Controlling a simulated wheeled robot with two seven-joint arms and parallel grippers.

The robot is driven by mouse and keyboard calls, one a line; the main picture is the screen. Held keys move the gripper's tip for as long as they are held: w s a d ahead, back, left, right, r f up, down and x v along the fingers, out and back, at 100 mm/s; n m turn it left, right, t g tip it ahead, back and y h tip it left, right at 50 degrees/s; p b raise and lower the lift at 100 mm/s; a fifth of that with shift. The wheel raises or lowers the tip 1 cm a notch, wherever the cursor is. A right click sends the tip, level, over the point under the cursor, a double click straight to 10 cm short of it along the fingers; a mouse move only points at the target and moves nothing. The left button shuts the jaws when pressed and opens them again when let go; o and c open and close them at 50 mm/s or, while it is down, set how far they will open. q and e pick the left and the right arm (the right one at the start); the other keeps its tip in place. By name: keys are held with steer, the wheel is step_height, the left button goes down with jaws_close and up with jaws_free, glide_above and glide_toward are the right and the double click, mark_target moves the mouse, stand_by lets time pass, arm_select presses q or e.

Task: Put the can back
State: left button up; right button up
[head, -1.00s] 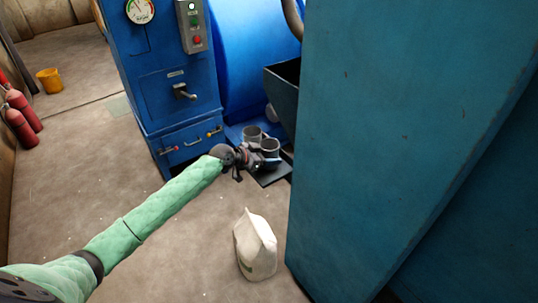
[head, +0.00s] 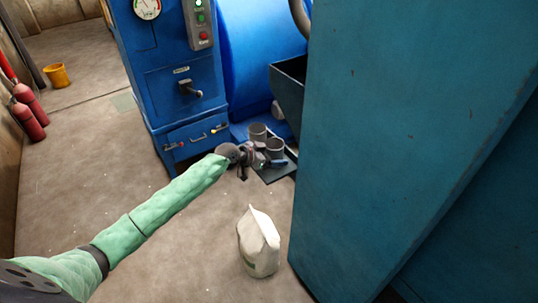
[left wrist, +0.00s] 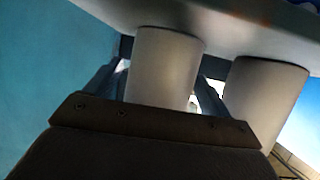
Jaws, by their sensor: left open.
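Two grey cans stand side by side on a dark plate (head: 280,174) at the foot of the blue machine: a rear left can (head: 257,132) and a front right can (head: 275,146). My left gripper (head: 270,160) is low in front of them, by the front right can. In the left wrist view, its open fingers (left wrist: 160,85) lie on either side of one can (left wrist: 165,62). The other can (left wrist: 265,95) is outside the fingers, to the right. Whether a finger touches the can, I cannot tell. My right gripper is not in view.
A white bag (head: 258,243) stands on the floor in front. A large teal cabinet (head: 400,130) closes off the right side. The blue machine (head: 175,85) and drum (head: 260,60) are behind. Red cylinders (head: 28,112) and a yellow bucket (head: 57,75) are far left.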

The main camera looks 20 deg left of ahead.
arm_select(q)
steer(key=shift+r, duration=0.1)
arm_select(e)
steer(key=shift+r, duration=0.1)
